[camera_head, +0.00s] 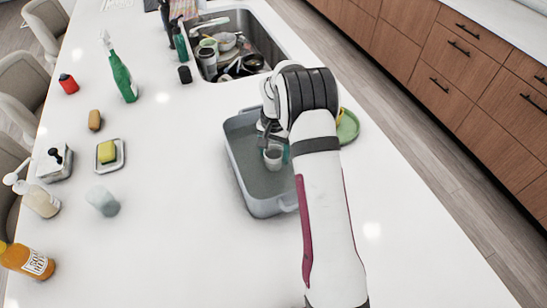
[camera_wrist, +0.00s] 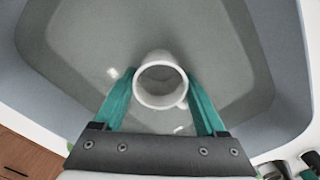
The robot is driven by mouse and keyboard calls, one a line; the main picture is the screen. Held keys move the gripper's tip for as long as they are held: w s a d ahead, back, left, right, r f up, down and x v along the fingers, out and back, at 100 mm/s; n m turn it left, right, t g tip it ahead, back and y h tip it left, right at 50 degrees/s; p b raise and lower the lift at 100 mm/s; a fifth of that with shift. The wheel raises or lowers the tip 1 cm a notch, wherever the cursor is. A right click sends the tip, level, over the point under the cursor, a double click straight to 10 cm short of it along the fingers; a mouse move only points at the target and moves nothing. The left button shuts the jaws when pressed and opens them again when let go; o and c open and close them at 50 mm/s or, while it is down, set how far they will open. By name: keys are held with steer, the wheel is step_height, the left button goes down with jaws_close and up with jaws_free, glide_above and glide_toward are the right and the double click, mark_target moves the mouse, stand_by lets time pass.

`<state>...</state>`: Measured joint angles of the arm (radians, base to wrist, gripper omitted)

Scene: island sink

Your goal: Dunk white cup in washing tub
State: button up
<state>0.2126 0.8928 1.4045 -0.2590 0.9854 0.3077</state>
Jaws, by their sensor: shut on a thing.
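The white cup (camera_wrist: 160,82) is between the two teal fingers of my gripper (camera_wrist: 160,100) in the wrist view, with its open mouth facing the camera. My gripper (camera_head: 275,143) is shut on the cup, which also shows in the head view (camera_head: 273,157). The washing tub (camera_head: 262,207) is a grey rectangular basin on the white island top. The cup is over or inside the tub, within its walls; I cannot tell how deep it sits. The tub's inside looks grey, with small bright reflections in the wrist view. My arm hides part of the tub's right side.
The sink (camera_head: 250,30) full of dishes lies behind the tub. A green plate (camera_head: 347,128) is to the tub's right. A translucent cup (camera_head: 103,201), a yellow sponge (camera_head: 107,152) on a dish and several bottles stand to the left.

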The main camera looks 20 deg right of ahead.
step_height(320, 180, up, 13)
steer(key=shift+r, duration=0.2)
stand_by(0.9)
stand_by(1.4)
